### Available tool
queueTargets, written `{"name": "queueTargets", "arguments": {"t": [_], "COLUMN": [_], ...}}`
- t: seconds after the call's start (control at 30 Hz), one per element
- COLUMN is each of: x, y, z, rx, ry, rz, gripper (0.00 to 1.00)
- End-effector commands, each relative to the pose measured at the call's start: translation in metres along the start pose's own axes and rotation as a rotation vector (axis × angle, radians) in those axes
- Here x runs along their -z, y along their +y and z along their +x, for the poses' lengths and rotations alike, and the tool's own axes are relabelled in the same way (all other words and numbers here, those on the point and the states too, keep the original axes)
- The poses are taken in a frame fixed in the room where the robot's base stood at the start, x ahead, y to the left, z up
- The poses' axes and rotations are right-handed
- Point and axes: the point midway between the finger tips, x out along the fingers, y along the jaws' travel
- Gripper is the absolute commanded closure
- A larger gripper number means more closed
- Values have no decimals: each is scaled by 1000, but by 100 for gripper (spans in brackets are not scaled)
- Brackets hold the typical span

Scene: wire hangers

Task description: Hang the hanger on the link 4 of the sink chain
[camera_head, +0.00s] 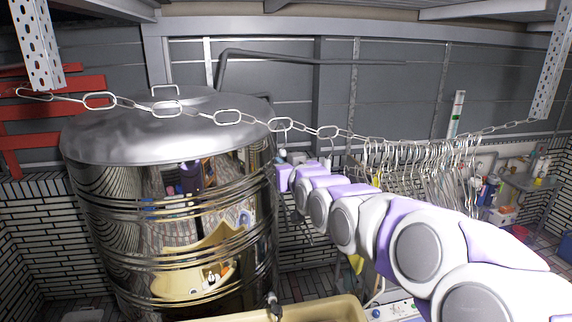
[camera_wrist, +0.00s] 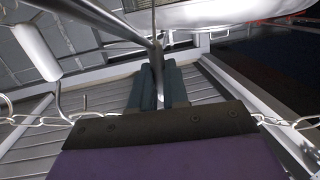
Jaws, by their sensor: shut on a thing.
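The metal sink chain (camera_head: 166,108) runs across the head view, with large oval links at the left and smaller ones toward the right. It also shows on both sides of my gripper in the wrist view (camera_wrist: 28,120). My gripper (camera_wrist: 156,95) is shut on the thin metal wire of a hanger (camera_wrist: 156,62), which passes up between its dark fingers. In the head view my arm reaches in from the lower right and ends just below the chain, near the steel drum's right side. A hook (camera_head: 282,138) shows there close to a link; whether it touches is unclear.
Several wire hangers (camera_head: 425,160) hang close together on the chain at right. A large shiny steel drum (camera_head: 170,220) with a domed lid stands at left under the chain. Perforated metal posts (camera_head: 38,45) stand at the chain's ends. A tan basin (camera_head: 310,310) lies below.

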Motion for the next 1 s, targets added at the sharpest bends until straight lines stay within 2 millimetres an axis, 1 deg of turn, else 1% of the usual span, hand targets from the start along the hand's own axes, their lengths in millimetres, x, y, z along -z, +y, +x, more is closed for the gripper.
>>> {"name": "queueTargets", "arguments": {"t": [0.27, 0.53, 0.7, 1.0], "x": [-6, -5, -12, -14], "y": [0, 1, 1, 1], "z": [11, 22, 21, 22], "rx": [0, -1, -1, -1], "ry": [2, 4, 3, 3], "rz": [0, 0, 0, 0], "gripper": [100, 100, 100, 100]}}
